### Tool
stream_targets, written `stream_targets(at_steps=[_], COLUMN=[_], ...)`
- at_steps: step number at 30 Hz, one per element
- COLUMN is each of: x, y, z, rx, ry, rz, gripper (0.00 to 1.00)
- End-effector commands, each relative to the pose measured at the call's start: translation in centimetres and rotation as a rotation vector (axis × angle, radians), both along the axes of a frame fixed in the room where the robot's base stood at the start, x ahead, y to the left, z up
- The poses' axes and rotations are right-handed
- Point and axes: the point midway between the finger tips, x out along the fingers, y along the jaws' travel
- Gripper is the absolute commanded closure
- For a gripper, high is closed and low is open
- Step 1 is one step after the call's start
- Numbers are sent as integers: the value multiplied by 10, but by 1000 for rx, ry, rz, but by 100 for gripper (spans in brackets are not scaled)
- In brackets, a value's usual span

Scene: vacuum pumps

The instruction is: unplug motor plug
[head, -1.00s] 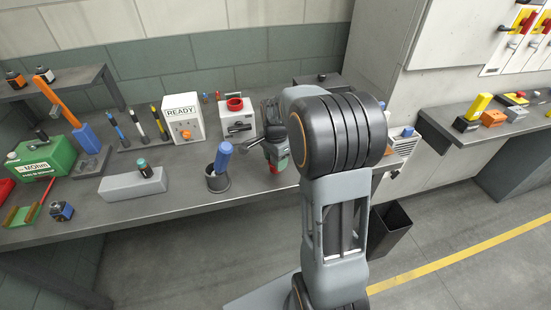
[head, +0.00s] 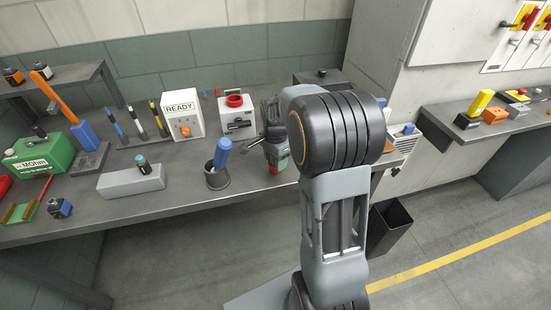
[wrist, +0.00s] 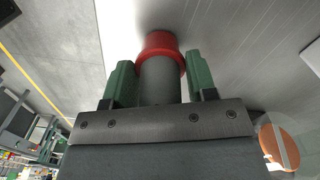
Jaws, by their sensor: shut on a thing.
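In the wrist view a grey cylindrical plug with a red collar (wrist: 160,45) stands between the two green fingers of my gripper (wrist: 160,75). The fingers are shut on its grey body, one on each side. The red end points away from my gripper toward a grey surface; I cannot tell whether it touches anything there. In the head view my gripper (head: 275,150) is over the right part of the bench, with a bit of red below it. My arm hides what lies right of it, and the motor is not clearly seen.
A blue-handled tool in a dark cup (head: 217,179) stands just left of my gripper. Behind are a white box with a red ring (head: 239,122) and a READY box (head: 182,112). A grey block (head: 130,184) lies farther left. A black bin (head: 389,228) stands on the floor.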

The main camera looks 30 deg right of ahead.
Motion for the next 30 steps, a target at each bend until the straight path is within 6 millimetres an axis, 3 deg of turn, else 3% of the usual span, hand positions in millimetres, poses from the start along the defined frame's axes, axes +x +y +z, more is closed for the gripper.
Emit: stream_targets(at_steps=[5,6,15,23,30], x=[0,0,0,0,1], y=[0,0,0,0,0], z=[-3,-3,-3,-1,30], rx=[0,0,0,0,-1], ry=[0,0,0,0,-5], rz=[0,0,0,0,0], gripper=[91,46,18,18,18])
